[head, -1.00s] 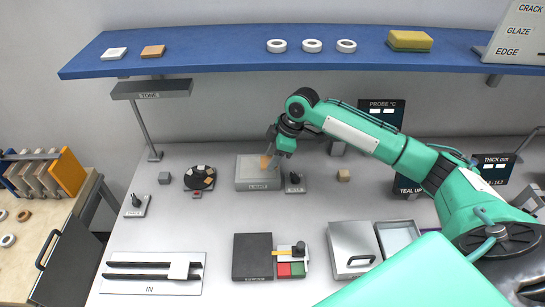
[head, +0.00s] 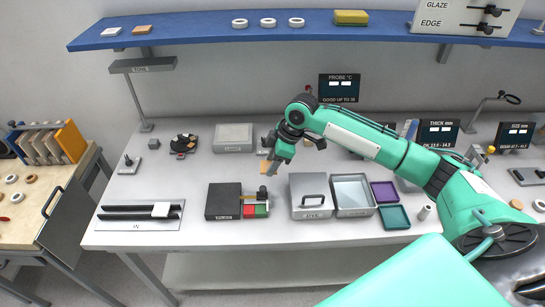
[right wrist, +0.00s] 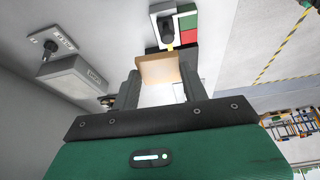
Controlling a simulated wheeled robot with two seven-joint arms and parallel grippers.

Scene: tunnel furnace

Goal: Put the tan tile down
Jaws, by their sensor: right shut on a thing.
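The tan tile (head: 265,167) is in the jaws of my right gripper (head: 272,163), held above the worktable between a grey slab and a black block. In the right wrist view the tile (right wrist: 160,68) stands between the two dark fingers of my gripper (right wrist: 160,85), with its flat face showing. The gripper is shut on it. A red, green and white pad unit with a black knob (right wrist: 188,22) lies beyond the tile in that view. My left gripper is not in view.
The grey slab (head: 233,132) is behind the gripper. The black block (head: 222,203) is in front, left of the red and green pads (head: 256,210). A lidded metal box (head: 311,198) and an open tray (head: 353,193) stand to the right. A blue shelf (head: 200,30) runs above.

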